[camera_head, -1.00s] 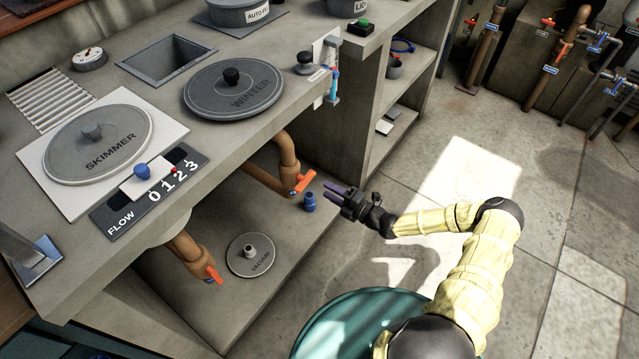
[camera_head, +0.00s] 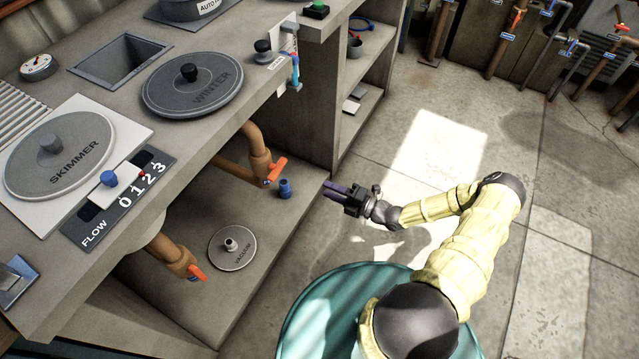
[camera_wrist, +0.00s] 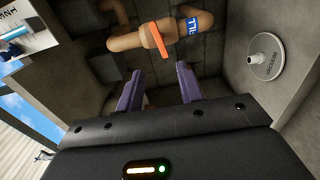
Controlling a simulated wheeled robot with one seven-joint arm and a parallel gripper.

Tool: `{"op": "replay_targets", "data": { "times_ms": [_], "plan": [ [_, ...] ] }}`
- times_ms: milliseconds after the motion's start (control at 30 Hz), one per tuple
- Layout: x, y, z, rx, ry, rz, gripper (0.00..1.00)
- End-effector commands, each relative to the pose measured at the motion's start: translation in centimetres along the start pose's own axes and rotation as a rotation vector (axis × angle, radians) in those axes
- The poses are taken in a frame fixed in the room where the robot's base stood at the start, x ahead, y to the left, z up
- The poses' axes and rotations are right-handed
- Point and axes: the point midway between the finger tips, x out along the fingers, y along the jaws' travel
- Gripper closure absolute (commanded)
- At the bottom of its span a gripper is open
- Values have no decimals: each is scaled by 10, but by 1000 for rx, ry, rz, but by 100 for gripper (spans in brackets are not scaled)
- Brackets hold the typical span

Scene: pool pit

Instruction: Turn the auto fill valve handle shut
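An orange handle (camera_head: 277,171) sits on a brown pipe under the counter; in the wrist view, an orange handle (camera_wrist: 160,40) on a brown pipe with a partly cut blue tag lies ahead of my fingers. A second orange handle (camera_head: 197,272) is on the lower left pipe.
A vacuum lid (camera_head: 232,247) lies on the ledge. The counter (camera_head: 130,235) overhangs the pipes. Shelves (camera_head: 352,100) stand behind. Open floor (camera_head: 440,150) lies to the right.

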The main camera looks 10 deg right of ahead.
Motion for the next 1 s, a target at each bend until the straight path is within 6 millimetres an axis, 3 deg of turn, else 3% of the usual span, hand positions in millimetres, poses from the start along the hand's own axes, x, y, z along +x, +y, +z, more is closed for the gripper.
{"op": "replay_targets", "data": {
  "times_ms": [167,367,700,1000],
  "plan": [
    [2,14,-15,-155,132,-54,63],
    [-5,38,-48,-505,428,-143,63],
    [-37,84,-85,-1135,969,-188,63],
    [-69,138,-94,-1660,1435,-108,63]
  ]
}}
